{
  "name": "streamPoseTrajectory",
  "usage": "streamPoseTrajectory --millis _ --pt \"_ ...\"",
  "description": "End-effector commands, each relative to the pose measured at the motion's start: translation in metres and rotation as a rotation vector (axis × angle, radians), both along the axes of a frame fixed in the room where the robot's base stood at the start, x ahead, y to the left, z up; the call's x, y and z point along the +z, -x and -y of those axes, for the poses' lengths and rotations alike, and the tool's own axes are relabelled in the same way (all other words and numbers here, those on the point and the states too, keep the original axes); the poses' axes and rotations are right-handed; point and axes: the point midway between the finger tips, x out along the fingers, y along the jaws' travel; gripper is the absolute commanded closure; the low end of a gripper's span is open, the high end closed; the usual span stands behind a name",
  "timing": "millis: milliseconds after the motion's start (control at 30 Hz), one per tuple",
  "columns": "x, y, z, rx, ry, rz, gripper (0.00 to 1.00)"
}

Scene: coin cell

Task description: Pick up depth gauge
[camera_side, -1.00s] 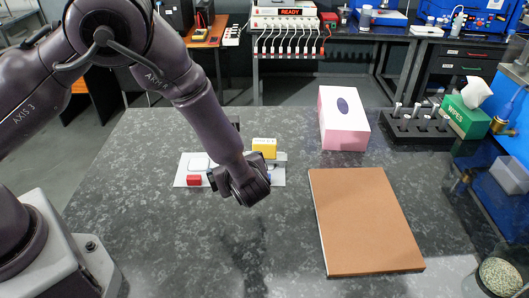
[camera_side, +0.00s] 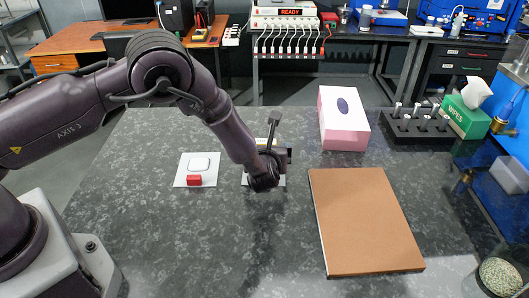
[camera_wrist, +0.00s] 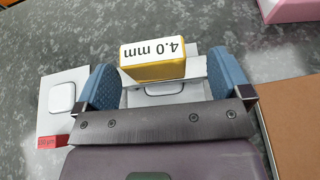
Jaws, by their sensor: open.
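A yellow block (camera_wrist: 152,70) with a white label reading "4.0 mm" stands in the wrist view between the blue fingers of my gripper (camera_wrist: 163,76). The fingers are apart, one on each side, with gaps between them and the block. A pale grey flat bar (camera_wrist: 192,87) lies just on the near side of the block, over a white sheet. I cannot tell whether block or bar is the depth gauge, or whether they are joined. In the side view my gripper (camera_side: 276,160) hides most of this group.
A brown board (camera_side: 365,220) lies to the right. A pink and white box (camera_side: 343,120) and a dark rack (camera_side: 415,128) stand behind.

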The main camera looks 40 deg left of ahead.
Motion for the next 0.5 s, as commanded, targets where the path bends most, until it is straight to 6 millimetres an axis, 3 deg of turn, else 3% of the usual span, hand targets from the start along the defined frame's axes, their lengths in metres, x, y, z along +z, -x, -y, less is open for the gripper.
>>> streamPoseTrajectory --millis 200,500 --pt "-0.011 -0.019 -0.026 0.004 0.001 0.000 0.04" --pt "-0.015 -0.028 -0.033 0.001 0.001 0.000 0.04"
